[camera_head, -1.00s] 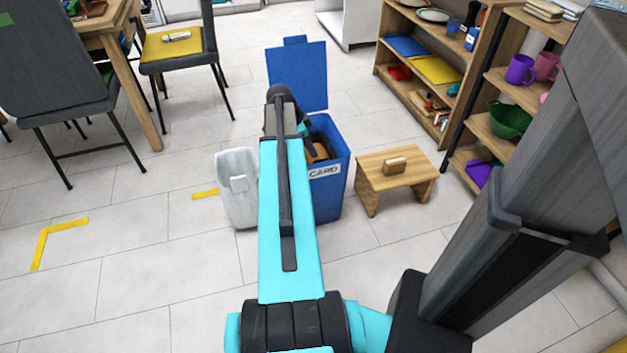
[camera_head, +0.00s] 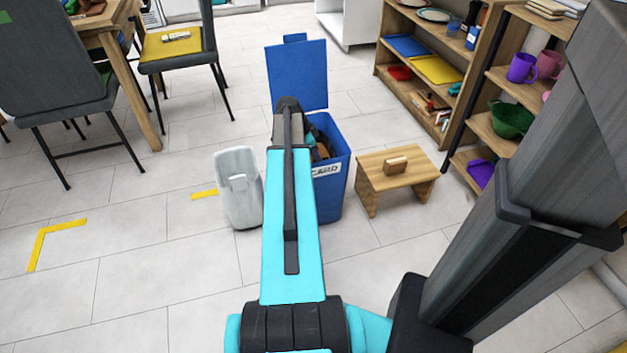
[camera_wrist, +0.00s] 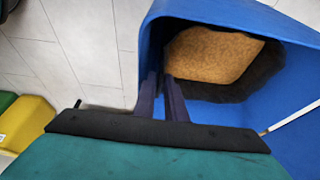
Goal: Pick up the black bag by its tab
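A blue bin marked CARD (camera_head: 331,190) stands on the floor with its lid (camera_head: 297,75) up. In the wrist view the bin's inside (camera_wrist: 285,105) shows a black, dark-edged shape, which looks like the bag (camera_wrist: 245,90), around a brown piece (camera_wrist: 212,55). I cannot make out a tab. My gripper's two dark fingers (camera_wrist: 160,78) point into the bin's left side, close together with a narrow gap. Whether they are shut or hold anything thin is unclear. In the head view my arm hides the gripper and part of the bin.
A pale grey container (camera_head: 238,190) stands close left of the blue bin, leaning. A wooden step stool (camera_head: 397,175) stands to the right. Shelves are at the right and chairs at the left. Yellow objects (camera_wrist: 25,122) show left in the wrist view. Floor at front left is clear.

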